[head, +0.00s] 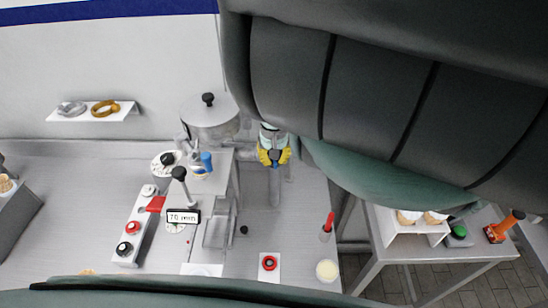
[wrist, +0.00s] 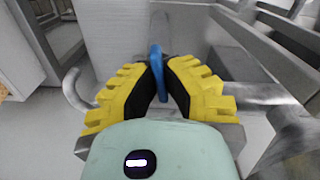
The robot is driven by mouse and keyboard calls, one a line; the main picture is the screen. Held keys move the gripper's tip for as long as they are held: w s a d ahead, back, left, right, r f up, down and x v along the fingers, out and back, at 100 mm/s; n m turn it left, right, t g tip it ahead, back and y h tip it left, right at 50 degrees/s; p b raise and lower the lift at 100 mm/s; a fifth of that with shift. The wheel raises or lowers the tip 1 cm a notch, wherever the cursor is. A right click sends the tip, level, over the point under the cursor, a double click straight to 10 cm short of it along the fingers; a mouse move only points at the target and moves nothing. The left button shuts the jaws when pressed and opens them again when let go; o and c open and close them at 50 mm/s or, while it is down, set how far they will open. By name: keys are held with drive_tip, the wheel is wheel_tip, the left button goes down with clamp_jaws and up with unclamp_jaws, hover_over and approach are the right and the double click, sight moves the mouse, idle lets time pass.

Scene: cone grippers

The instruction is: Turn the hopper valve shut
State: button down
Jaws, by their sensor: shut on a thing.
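My gripper (head: 272,157) has yellow, ridged fingers and is to the right of the steel hopper (head: 208,118) with its black knob. In the wrist view my gripper (wrist: 160,92) is shut on a narrow blue handle (wrist: 156,58), which stands between the fingertips. I take this handle to be the hopper valve's. Its lower part is partly hidden by the fingers, and its joint to the machine is not clear. In the head view the gripped handle is hidden by my gripper. A separate blue part (head: 206,161) shows below the hopper, left of my gripper.
A lever with a black knob (head: 179,174) stands by a "70 mm" sign (head: 183,216). A button box (head: 127,241) is at left. A red-handled tool (head: 328,224) and a cream-coloured cup (head: 327,270) are at front right. A curved grey pipe (wrist: 76,92) is close left of my fingers.

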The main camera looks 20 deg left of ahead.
drive_tip(key=shift+m, duration=1.1)
drive_tip(key=c, duration=1.1)
unclamp_jaws()
drive_tip(key=shift+o, duration=0.2)
wheel_tip(320, 180, up, 6)
drive_tip(key=shift+w+f, duration=0.15)
drive_tip(key=shift+r, duration=0.9)
